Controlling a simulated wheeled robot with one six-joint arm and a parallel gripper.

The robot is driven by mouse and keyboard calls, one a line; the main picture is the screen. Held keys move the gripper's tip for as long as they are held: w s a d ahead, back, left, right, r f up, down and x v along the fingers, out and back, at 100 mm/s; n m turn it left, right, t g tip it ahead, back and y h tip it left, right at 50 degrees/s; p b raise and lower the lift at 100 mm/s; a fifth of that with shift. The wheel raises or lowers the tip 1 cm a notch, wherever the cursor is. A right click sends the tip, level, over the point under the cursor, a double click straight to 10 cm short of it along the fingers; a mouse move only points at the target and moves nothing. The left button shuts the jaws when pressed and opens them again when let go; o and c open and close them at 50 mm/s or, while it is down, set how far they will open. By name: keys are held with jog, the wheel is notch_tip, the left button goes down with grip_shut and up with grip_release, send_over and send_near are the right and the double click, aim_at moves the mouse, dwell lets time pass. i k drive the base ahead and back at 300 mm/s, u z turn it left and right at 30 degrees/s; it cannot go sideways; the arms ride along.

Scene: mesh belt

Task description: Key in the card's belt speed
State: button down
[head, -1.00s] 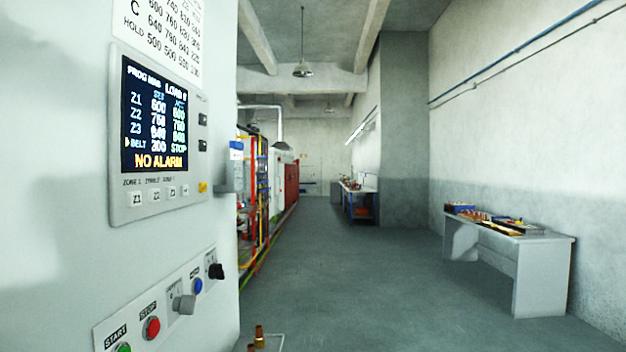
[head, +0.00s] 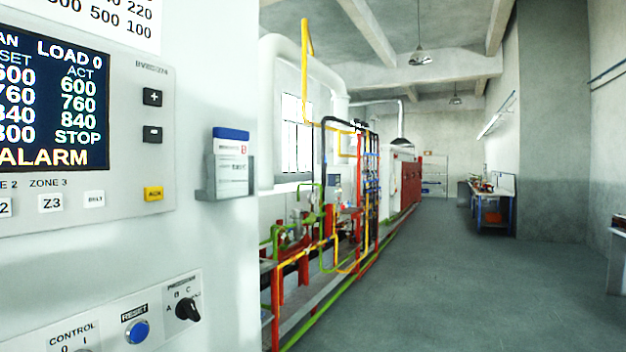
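The control panel's screen (head: 53,103) is at the left edge of the head view, cut off by the frame. It shows SET and ACT columns, an ACT value of STOP on the bottom row, and part of the word ALARM. To its right are a black plus key (head: 152,97) and a black minus key (head: 152,134). Below are a Z3 key (head: 50,203), a BELT key (head: 94,199) and a yellow key (head: 153,193). A card (head: 231,163) with a blue top stands in a grey holder (head: 203,194) on the cabinet. My gripper is not in view.
A blue reset button (head: 137,331) and a black selector knob (head: 188,306) are on the lower panel. A printed sheet (head: 95,18) is above the screen. Coloured pipework (head: 330,230) runs beyond the cabinet.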

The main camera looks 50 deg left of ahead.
aim_at(153, 97)
jog(key=i, duration=1.25)
jog(key=u, duration=2.9)
